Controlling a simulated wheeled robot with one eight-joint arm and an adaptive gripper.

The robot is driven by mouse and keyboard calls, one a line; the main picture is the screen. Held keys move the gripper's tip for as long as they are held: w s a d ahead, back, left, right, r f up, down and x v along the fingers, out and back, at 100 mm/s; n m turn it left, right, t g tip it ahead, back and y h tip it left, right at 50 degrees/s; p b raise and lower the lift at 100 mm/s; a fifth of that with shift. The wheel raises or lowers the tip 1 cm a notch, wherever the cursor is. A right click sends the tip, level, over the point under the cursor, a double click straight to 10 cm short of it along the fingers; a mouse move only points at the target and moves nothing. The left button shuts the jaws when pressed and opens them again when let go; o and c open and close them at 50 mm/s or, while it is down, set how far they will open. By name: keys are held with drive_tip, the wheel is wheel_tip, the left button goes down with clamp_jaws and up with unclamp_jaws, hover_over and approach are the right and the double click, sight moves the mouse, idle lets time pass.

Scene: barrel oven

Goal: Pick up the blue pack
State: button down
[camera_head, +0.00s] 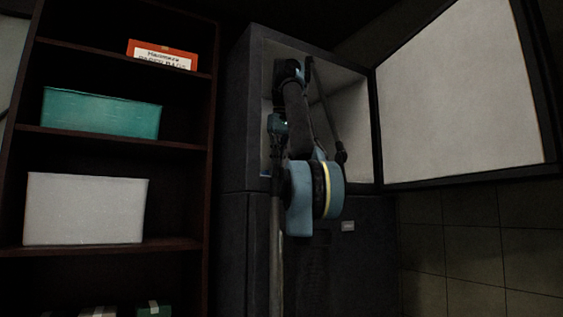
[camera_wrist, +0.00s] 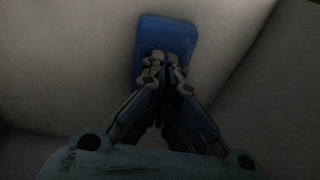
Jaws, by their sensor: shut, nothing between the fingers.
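The blue pack (camera_wrist: 165,31) is a flat, rounded blue rectangle in the wrist view. It lies against a pale surface at the top middle. My gripper (camera_wrist: 165,62) is shut and empty, with its fingertips in front of the pack's lower part and hiding some of it. I cannot tell whether the fingertips touch the pack. In the head view my arm reaches into the open dark cabinet (camera_head: 247,130). The pack cannot be made out clearly there, and my arm hides much of the cabinet's inside.
The cabinet's door (camera_head: 458,95) stands wide open to the right. A dark shelf unit (camera_head: 180,180) on the left holds a teal box (camera_head: 100,113), a white box (camera_head: 85,208) and an orange box (camera_head: 162,54). The pale inner walls stand close around my gripper in the wrist view.

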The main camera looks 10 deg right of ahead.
drive_tip(key=w, duration=0.1)
drive_tip(key=w+a, duration=0.1)
drive_tip(key=w, duration=0.2)
drive_tip(key=shift+w+a, duration=0.3)
drive_tip(key=shift+w, duration=0.1)
drive_tip(key=shift+f, duration=0.6)
drive_tip(key=shift+s+f, duration=0.15)
drive_tip(key=shift+s, duration=0.15)
drive_tip(key=shift+s, duration=0.15)
drive_tip(key=shift+s+d, duration=0.15)
drive_tip(key=shift+s, duration=0.05)
drive_tip(key=s+d, duration=0.1)
drive_tip(key=s, duration=0.2)
drive_tip(key=s+d, duration=0.1)
drive_tip(key=s, duration=0.3)
drive_tip(key=s+d, duration=0.1)
drive_tip(key=s, duration=0.2)
drive_tip(key=shift+s+d, duration=0.2)
drive_tip(key=shift+s, duration=0.15)
